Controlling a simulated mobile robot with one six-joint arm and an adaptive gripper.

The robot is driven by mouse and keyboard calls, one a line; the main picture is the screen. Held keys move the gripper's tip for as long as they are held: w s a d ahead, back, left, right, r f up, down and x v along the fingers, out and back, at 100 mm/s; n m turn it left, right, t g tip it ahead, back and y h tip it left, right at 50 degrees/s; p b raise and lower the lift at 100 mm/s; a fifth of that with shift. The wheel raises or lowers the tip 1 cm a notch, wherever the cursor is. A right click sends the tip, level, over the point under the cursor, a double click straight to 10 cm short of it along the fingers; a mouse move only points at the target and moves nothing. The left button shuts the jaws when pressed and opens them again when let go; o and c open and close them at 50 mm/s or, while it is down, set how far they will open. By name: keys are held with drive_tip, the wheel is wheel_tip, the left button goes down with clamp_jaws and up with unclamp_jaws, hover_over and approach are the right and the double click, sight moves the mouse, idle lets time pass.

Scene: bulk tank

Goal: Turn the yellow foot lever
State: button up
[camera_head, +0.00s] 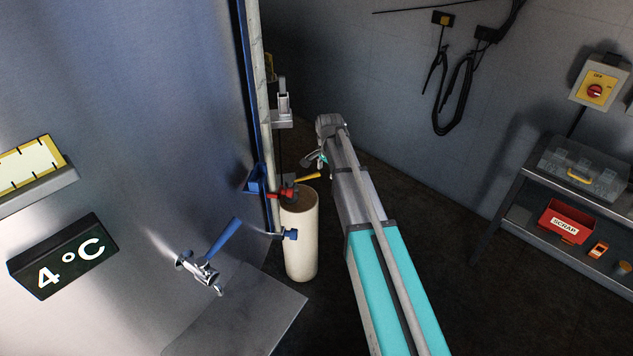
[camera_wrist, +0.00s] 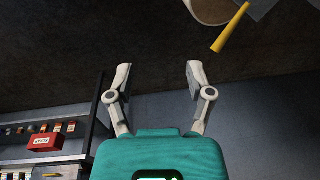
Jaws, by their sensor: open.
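The yellow foot lever (camera_head: 306,177) is a short bar low beside the tank, just above and right of a red fitting, in the head view. In the wrist view the yellow lever (camera_wrist: 230,28) shows at the top, beyond and to the right of the fingertips. My gripper (camera_wrist: 157,76) is open with nothing between its fingers. In the head view my gripper (camera_head: 318,160) is small and partly hidden by my arm, close to the lever's right end. I see no contact with the lever.
A cream cylinder (camera_head: 300,240) stands under the lever. A red fitting (camera_head: 288,192) and a blue-handled tap (camera_head: 222,240) are near the tank wall (camera_head: 130,130). A shelf with a red scrap bin (camera_head: 564,222) stands right. Dark floor (camera_head: 440,210) lies open between.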

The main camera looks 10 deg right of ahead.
sight(317, 174)
drive_tip(key=w+f+m+b, duration=0.3)
drive_tip(key=w+m, duration=0.3)
drive_tip(key=w, duration=0.8)
drive_tip(key=shift+w+f+t, duration=0.3)
drive_tip(key=shift+w+t, duration=0.1)
drive_tip(key=shift+f, duration=0.15)
drive_tip(key=w+f+b, duration=0.1)
drive_tip(key=f+b, duration=0.8)
drive_tip(key=w+f+b, duration=0.1)
drive_tip(key=f+b, duration=0.3)
drive_tip(key=shift+w+a+f, duration=0.1)
drive_tip(key=shift+w+f, duration=0.05)
drive_tip(key=shift+w, duration=0.15)
clamp_jaws()
